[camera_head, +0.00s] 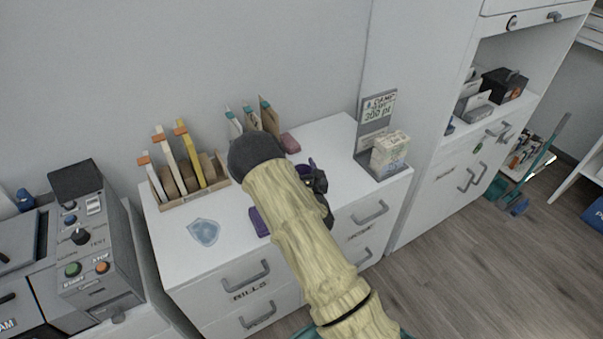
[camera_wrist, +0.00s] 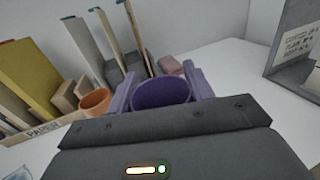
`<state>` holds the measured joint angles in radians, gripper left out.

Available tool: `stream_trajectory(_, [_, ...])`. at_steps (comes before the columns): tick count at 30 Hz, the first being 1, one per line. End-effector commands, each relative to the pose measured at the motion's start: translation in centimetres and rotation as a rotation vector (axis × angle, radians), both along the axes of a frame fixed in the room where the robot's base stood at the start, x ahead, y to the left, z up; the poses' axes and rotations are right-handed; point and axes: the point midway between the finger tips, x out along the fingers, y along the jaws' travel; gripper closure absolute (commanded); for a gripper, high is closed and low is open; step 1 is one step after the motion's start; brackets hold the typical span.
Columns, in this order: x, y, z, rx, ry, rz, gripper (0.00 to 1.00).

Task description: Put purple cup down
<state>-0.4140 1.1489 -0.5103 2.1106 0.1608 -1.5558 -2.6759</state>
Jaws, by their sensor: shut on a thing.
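The purple cup (camera_wrist: 160,94) is between the two purple-looking fingers of my gripper (camera_wrist: 163,80) in the wrist view. The gripper is shut on it, and the cup looks upright with its open rim showing. My arm hides most of the cup and gripper there. I cannot tell whether the cup's base touches the desk.
An orange cup (camera_wrist: 96,101) stands left of the purple cup, near the wooden file holder (camera_wrist: 35,125). A pink object (camera_wrist: 170,67) lies behind. A sign stand with boxes (camera_head: 388,152) is at right. A purple flat item (camera_head: 258,222) and blue shield sticker (camera_head: 204,232) lie in front.

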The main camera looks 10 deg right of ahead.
Motion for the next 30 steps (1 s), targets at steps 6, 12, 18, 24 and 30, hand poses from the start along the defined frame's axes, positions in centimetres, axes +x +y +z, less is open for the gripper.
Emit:
stream_trajectory(6, [0.0,0.0,-2.5,0.0,0.0,-0.001,0.75])
stream_trajectory(12, [0.0,0.0,-2.5,0.0,-0.001,0.0,0.75])
stream_trajectory(18, [0.0,0.0,-2.8,0.0,0.0,0.0,0.4])
stream_trajectory(24, [0.0,0.0,-2.8,0.0,0.001,0.0,0.27])
stream_trajectory(30, [0.0,0.0,-2.6,0.0,0.0,0.0,0.27])
